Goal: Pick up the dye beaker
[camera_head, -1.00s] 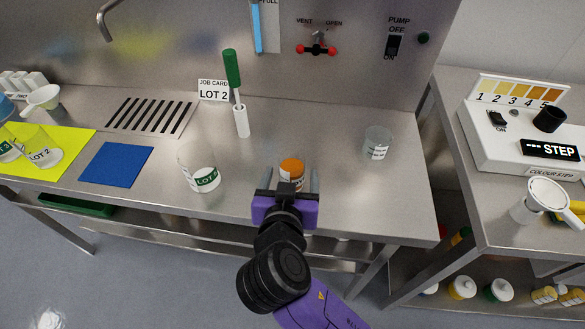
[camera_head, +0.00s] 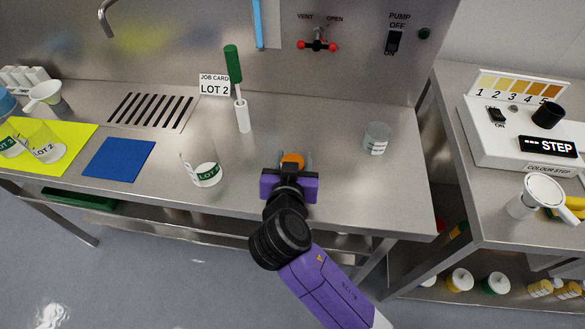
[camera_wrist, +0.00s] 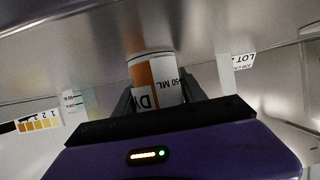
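The dye beaker (camera_head: 292,160) holds orange liquid and stands on the steel bench, its lower part hidden behind my gripper. In the wrist view the dye beaker (camera_wrist: 157,82) shows an orange side and a white label reading "DY" and "50 ML". My gripper (camera_head: 288,162) is at the beaker from the front, with one finger on each side of it. The fingers look spread wider than the beaker, so the gripper seems open around it. Finger contact is not clear. In the wrist view the gripper (camera_wrist: 158,98) also has the beaker between its fingers.
A LOT beaker (camera_head: 206,174) stands to the left and a clear labelled beaker (camera_head: 377,138) to the right. A green-handled tool in a white holder (camera_head: 242,116) stands behind. A blue mat (camera_head: 118,160) and yellow mat (camera_head: 75,140) lie left.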

